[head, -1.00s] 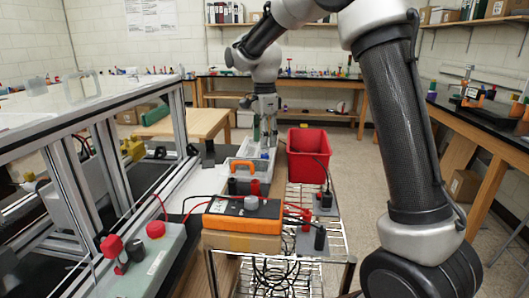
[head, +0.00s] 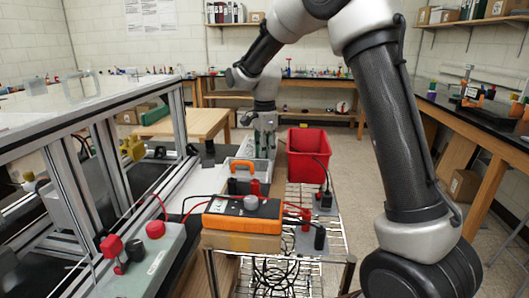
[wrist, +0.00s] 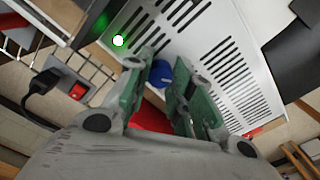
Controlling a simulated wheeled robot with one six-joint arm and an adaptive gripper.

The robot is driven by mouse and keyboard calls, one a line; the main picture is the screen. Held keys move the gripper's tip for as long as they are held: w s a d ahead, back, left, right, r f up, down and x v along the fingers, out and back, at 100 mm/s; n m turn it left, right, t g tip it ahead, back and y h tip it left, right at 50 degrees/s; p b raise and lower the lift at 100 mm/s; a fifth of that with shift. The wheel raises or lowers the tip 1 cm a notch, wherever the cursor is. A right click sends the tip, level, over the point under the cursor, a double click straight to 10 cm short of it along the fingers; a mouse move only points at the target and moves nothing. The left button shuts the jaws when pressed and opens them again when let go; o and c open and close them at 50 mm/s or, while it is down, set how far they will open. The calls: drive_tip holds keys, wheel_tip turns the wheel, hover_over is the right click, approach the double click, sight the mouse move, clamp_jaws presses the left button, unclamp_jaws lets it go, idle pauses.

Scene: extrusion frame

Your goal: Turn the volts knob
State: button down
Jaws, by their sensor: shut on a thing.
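A blue knob (wrist: 160,72) shows between my gripper's green fingers (wrist: 165,84) in the wrist view. My gripper is closed around it. The knob sits beside a white slotted panel (wrist: 205,70); I cannot read any label that names it the volts knob. In the head view my gripper (head: 264,143) points down at the far end of the bench, left of the red bin. The knob cannot be made out there.
The red bin (head: 306,143) stands right of my gripper. An orange meter (head: 238,214) lies nearer, with cables. An aluminium frame (head: 85,190) stands at left.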

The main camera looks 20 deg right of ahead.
drive_tip(key=shift+n, duration=0.4)
drive_tip(key=n, duration=0.3)
drive_tip(key=shift+n, duration=0.4)
drive_tip(key=n, duration=1)
drive_tip(key=shift+n, duration=2.5)
drive_tip(key=c, duration=1.2)
unclamp_jaws()
